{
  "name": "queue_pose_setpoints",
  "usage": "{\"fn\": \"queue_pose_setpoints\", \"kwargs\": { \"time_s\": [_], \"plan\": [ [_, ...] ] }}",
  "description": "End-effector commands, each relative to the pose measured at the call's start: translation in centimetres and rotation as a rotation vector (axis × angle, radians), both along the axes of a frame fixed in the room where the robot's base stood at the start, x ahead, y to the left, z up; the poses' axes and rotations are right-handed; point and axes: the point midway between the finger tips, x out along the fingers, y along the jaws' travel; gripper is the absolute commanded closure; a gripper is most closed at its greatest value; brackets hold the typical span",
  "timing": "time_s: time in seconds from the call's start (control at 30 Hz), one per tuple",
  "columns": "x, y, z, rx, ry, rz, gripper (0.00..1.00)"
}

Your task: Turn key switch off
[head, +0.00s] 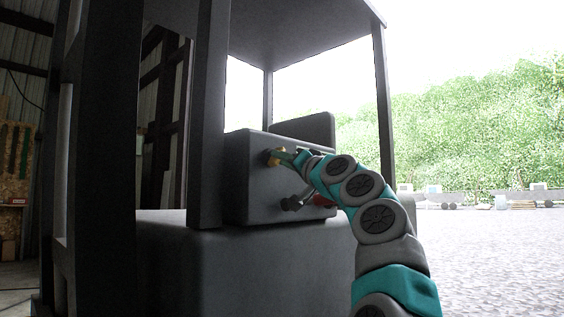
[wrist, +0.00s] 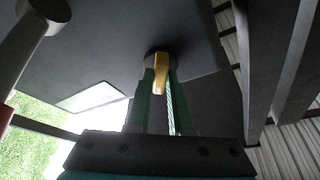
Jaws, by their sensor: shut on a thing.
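The key switch (head: 275,157) is a yellow key on a dark round base, on the face of the dark grey console of a vehicle. In the wrist view the yellow key (wrist: 160,70) stands out from its dark base, pointing toward my gripper. My gripper (wrist: 162,85) has its two green fingers on either side of the key, shut on it. In the head view my gripper (head: 283,158) reaches the key from the right. The fingers partly hide the key there, and its exact turn angle is hard to read.
A grey lever (head: 293,202) sticks out of the console (head: 250,195) below the key, with a red part (head: 322,201) beside it, close under my arm. A dark upright post (head: 209,115) stands left of the console. Open paved ground (head: 485,250) lies to the right.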

Motion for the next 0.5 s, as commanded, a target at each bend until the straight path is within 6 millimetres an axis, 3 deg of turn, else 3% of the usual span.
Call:
{"fn": "queue_pose_setpoints", "kwargs": {
  "time_s": [0.5],
  "plan": [
    [0.18, -0.27, -0.05, -0.084, -0.107, -0.005, 1.00]
  ]
}}
